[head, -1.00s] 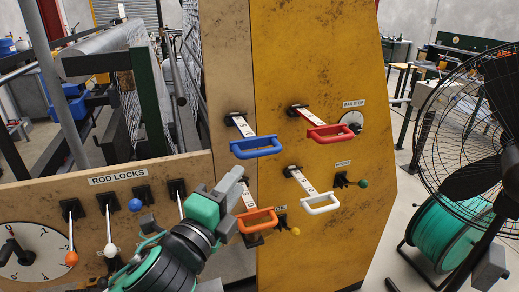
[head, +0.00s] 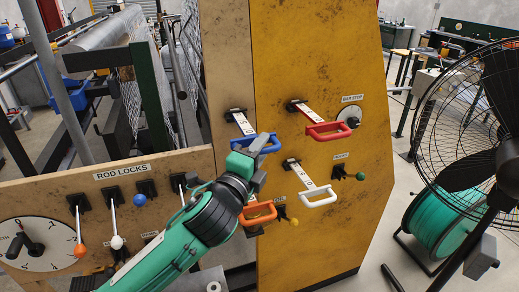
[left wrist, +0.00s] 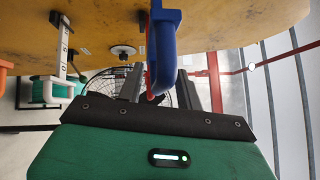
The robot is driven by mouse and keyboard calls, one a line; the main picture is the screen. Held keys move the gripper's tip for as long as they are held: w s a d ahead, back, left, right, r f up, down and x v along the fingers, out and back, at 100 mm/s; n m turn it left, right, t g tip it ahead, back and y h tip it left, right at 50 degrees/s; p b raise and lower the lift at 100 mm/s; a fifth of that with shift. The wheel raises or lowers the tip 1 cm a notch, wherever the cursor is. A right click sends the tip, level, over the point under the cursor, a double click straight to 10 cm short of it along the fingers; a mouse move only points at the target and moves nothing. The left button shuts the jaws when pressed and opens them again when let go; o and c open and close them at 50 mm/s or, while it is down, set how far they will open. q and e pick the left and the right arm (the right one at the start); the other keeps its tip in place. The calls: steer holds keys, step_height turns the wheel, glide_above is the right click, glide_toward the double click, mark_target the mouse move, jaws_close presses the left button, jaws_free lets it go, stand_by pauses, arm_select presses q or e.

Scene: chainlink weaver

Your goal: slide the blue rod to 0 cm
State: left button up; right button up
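The blue rod is a white marked strip (head: 241,124) that sticks out of the tan panel and ends in a blue U-shaped handle (head: 270,145). Its marks are too small to read. In the left wrist view the blue handle (left wrist: 162,55) hangs between the two spread fingers (left wrist: 165,88). The gripper looks open, and I cannot tell whether a finger touches the handle. My right gripper is not in view.
A red handle (head: 329,130), a white handle (head: 317,197) and an orange handle (head: 258,213) stick out close by. Rod lock levers (head: 116,242) stand on the lower left panel (head: 60,195). A black fan (head: 470,130) stands at the right.

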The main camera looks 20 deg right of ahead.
mark_target(245, 127)
arm_select(q)
jaws_close()
steer(key=w, duration=1)
steer(key=shift+w+a, duration=0.2)
steer(key=shift+w, duration=0.05)
steer(key=shift+r, duration=0.1)
steer(key=shift+s, duration=0.1)
jaws_free()
steer(key=shift+w, duration=0.2)
